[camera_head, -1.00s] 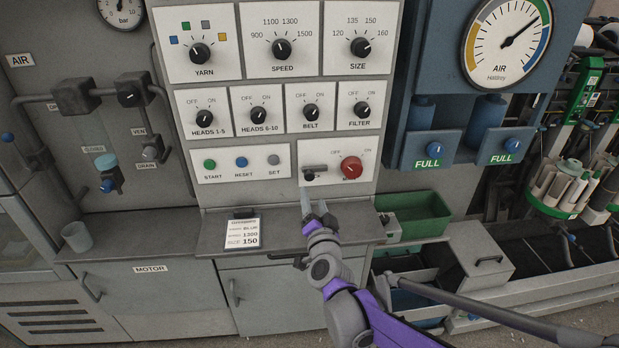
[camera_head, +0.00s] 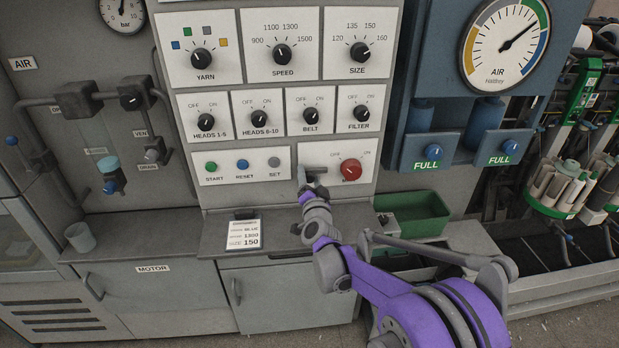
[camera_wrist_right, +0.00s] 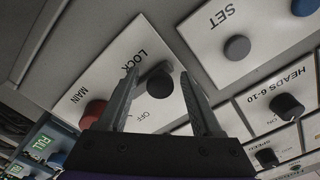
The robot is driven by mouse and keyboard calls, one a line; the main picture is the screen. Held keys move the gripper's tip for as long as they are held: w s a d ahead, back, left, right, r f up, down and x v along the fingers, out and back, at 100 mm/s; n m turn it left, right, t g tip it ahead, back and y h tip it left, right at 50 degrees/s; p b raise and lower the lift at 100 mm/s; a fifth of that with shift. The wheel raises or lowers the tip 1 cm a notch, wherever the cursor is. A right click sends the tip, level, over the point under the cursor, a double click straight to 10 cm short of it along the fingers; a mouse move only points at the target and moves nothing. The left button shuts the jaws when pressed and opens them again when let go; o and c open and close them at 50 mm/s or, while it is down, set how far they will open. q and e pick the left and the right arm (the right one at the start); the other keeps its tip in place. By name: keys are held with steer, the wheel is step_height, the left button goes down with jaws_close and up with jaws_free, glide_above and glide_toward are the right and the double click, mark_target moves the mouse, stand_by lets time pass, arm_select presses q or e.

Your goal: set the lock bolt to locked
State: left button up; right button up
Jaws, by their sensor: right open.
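The lock bolt is a short grey bar (camera_head: 314,170) with a dark round knob, on the lower right switch panel, left of the red main switch (camera_head: 350,170). In the right wrist view the bolt's knob (camera_wrist_right: 160,84) appears between my two fingertips, beside the LOCK lettering. My right gripper (camera_head: 307,182) is right at the bolt in the head view and hides its knob. In the right wrist view the right gripper (camera_wrist_right: 158,77) is open, its fingers on either side of the knob; I cannot tell whether they touch it. My left gripper is not in view.
The start, reset and set buttons (camera_head: 274,162) lie just left of the bolt. Rotary switches such as the belt switch (camera_head: 311,115) sit above. A ledge with an order card (camera_head: 244,235) is below, and a green bin (camera_head: 420,216) stands to the right.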

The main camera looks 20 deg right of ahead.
jaws_close()
steer(key=shift+r, duration=0.1)
stand_by(1.2)
